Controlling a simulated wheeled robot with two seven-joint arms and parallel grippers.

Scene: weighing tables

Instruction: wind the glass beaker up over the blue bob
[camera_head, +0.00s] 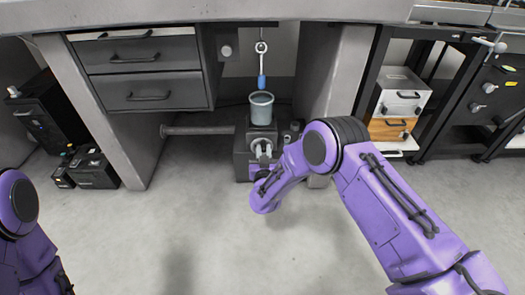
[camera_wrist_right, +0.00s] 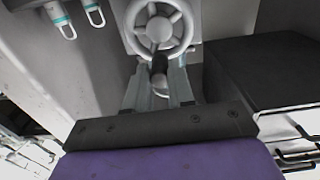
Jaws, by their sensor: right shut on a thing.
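The glass beaker (camera_head: 262,112) stands upright on a dark jack-like stand (camera_head: 243,150) under the bench. The blue bob (camera_head: 261,82) hangs from a hook and chain above it. The bob's lower end appears close to the beaker's rim; I cannot tell whether it is inside. A pale handwheel (camera_wrist_right: 140,28) with a dark crank knob (camera_wrist_right: 159,66) is on the stand's front. My right gripper (camera_wrist_right: 159,86) is shut on the crank knob, one finger on each side. My left arm shows at the left edge, its gripper out of view.
A grey drawer unit (camera_head: 146,72) hangs left of the stand, with a horizontal bar (camera_head: 198,130) below it. A bench leg (camera_head: 335,85) stands close on the right. Dark boxes (camera_head: 95,168) sit on the floor at left. The floor in front is clear.

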